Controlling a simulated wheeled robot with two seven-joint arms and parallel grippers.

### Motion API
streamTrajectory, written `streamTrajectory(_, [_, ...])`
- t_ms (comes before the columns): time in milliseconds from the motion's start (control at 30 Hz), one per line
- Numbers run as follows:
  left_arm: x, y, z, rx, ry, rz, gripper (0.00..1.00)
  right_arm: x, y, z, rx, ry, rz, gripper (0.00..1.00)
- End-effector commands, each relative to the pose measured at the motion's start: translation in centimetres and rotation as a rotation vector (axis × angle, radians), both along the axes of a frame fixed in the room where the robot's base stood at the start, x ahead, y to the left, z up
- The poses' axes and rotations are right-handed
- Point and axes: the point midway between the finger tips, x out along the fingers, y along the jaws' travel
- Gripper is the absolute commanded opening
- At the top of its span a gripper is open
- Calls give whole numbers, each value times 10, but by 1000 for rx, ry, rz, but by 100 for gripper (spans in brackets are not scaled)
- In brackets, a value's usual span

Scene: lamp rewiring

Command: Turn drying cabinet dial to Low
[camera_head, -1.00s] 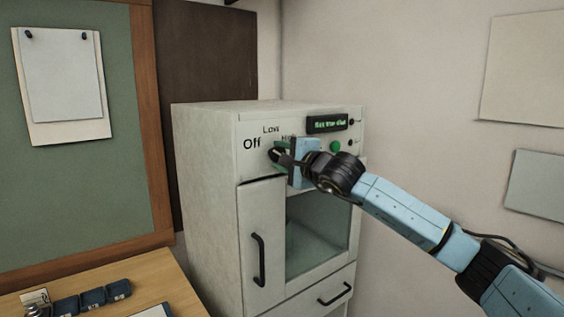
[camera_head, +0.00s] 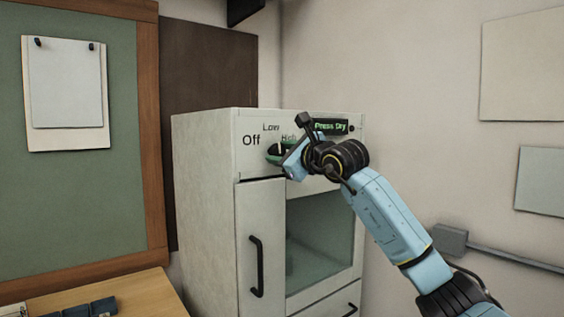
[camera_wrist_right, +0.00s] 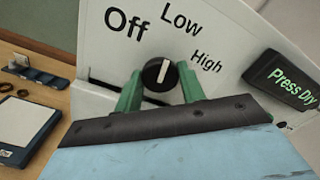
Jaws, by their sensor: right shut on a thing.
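The drying cabinet (camera_head: 205,165) is a white upright unit with the printed labels Off, Low and High around its dial. In the right wrist view the dial (camera_wrist_right: 159,75) is a round black knob with a white pointer line. The line leans up and right, toward Low (camera_wrist_right: 181,18); Off (camera_wrist_right: 126,23) is to its left and High (camera_wrist_right: 207,62) to its right. My right gripper (camera_wrist_right: 160,86) is shut on the dial, one green finger on each side. In the head view the gripper (camera_head: 279,153) and wrist partly hide the dial. My left gripper is not in view.
A green display (camera_head: 331,126) on the cabinet reads "Press Dry". The cabinet door has a black handle (camera_head: 257,266) and stands beside a glass window. A wooden table (camera_head: 140,295) is at the lower left, under a green board (camera_head: 85,200).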

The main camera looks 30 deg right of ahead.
Motion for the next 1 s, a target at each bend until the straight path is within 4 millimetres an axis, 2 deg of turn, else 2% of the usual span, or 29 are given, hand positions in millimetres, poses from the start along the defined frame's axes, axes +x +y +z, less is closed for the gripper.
streamTrajectory(300, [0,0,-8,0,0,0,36,0,0,-2,118,13,0,17])
streamTrajectory(833, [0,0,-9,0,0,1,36,0,0,-1,140,15,-2,17])
streamTrajectory(867, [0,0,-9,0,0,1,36,0,0,-1,140,15,-2,41])
streamTrajectory(1000, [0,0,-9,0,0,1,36,0,0,-1,140,14,-1,59])
